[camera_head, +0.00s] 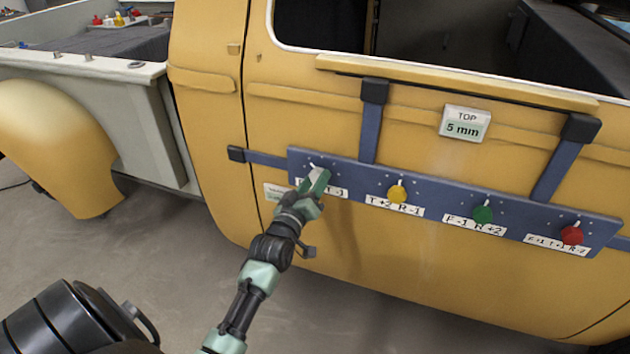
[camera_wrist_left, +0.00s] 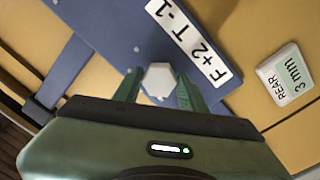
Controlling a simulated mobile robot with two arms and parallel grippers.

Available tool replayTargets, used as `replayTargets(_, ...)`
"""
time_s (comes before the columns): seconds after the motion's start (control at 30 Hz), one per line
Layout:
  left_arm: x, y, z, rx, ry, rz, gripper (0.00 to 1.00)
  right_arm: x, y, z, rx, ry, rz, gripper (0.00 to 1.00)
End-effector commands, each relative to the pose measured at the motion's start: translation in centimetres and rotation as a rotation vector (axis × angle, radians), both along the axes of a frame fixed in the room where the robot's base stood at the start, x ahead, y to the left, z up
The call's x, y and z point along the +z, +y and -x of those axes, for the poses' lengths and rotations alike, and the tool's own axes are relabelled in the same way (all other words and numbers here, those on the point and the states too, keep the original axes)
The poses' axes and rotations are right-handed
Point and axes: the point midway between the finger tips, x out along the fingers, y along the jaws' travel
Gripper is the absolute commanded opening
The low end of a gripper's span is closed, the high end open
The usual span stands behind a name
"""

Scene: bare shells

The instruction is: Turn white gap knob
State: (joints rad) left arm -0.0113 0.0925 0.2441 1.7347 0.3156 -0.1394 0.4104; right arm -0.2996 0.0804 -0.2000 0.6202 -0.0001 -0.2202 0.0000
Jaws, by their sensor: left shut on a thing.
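The white knob (camera_wrist_left: 159,80) sits on the blue panel (camera_wrist_left: 95,75) beside a label reading "F+2 T-1". In the left wrist view it lies between the two green fingers of my left gripper (camera_wrist_left: 158,92), which is shut on it. In the head view my left gripper (camera_head: 316,183) reaches the left end of the blue panel (camera_head: 350,180) and mostly hides the white knob. My right gripper is not in view.
Yellow (camera_head: 397,194), green (camera_head: 483,214) and red (camera_head: 571,235) knobs follow to the right on the panel. A "TOP 5 mm" display (camera_head: 465,123) is on the yellow door above. A "REAR 3 mm" display (camera_wrist_left: 287,75) shows in the wrist view.

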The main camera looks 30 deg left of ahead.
Motion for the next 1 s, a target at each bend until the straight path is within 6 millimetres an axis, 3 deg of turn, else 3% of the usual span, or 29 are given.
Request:
replayTargets(0.27,0.1,0.0,0.0,0.001,-0.002,0.0,0.01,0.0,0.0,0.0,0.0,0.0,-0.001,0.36)
replayTargets(0.3,0.1,0.0,0.0,0.001,-0.002,0.0,0.49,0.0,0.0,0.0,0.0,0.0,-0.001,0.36)
replayTargets(0.37,0.0,0.0,0.0,0.001,-0.001,-0.001,0.63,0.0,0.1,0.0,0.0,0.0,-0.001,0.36)
replayTargets(0.73,-0.1,-0.1,0.4,0.001,-0.001,-0.001,0.63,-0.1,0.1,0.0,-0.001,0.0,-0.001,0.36)
replayTargets(1.0,-0.4,-0.9,4.7,0.0,0.002,-0.001,0.63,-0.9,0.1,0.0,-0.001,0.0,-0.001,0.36)
